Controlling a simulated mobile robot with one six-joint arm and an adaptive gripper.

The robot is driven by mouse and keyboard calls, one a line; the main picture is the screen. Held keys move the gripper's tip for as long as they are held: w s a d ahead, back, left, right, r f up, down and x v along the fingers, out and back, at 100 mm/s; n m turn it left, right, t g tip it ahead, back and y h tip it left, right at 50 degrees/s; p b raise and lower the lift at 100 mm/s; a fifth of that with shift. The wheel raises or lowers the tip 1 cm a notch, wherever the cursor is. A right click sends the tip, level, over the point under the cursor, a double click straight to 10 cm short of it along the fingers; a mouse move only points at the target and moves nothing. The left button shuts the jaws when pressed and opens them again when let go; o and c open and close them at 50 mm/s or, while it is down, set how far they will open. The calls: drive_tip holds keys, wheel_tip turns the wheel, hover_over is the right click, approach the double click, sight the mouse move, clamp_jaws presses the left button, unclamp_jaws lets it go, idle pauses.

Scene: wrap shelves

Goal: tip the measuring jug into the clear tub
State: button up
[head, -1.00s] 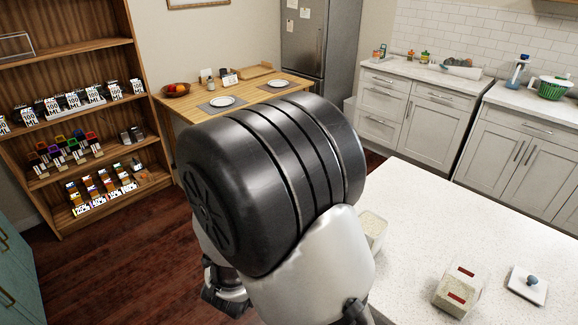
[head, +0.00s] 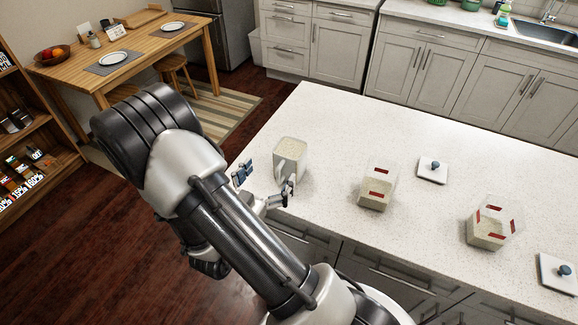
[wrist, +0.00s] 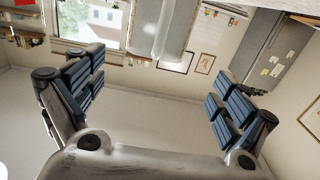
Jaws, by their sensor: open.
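The measuring jug (head: 291,153) stands upright on the white counter near its left edge, with pale contents inside and its handle toward my gripper. My gripper (head: 265,182) is open in front of the jug, one finger to each side of the handle; I cannot tell whether it touches. In the wrist view my gripper (wrist: 163,98) is spread wide and empty, with the pale jug (wrist: 176,25) beyond at the top middle. Two clear tubs with red marks and pale contents stand to the right: a nearer-to-jug tub (head: 377,188) and a farther tub (head: 491,228).
The counter (head: 340,125) behind the jug is clear. A wooden table (head: 130,60) stands away at the left back.

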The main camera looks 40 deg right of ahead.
sight(284, 159)
drive_tip(key=x, duration=0.2)
drive_tip(key=shift+w+d, duration=0.15)
drive_tip(key=shift+d, duration=0.25)
drive_tip(key=x, duration=0.1)
drive_tip(key=b+x, duration=0.1)
drive_tip(key=x, duration=0.2)
drive_tip(key=shift+s+d+f, duration=0.2)
drive_tip(key=shift+s+d, duration=0.1)
drive_tip(key=shift+w+d+b, duration=0.2)
drive_tip(key=shift+d+b, duration=0.1)
drive_tip(key=shift+d, duration=0.05)
drive_tip(key=shift+c, duration=0.6)
drive_tip(key=c, duration=1.9)
drive_tip(key=shift+r, duration=0.1)
drive_tip(key=shift+c, duration=0.2)
drive_tip(key=shift+r, duration=0.1)
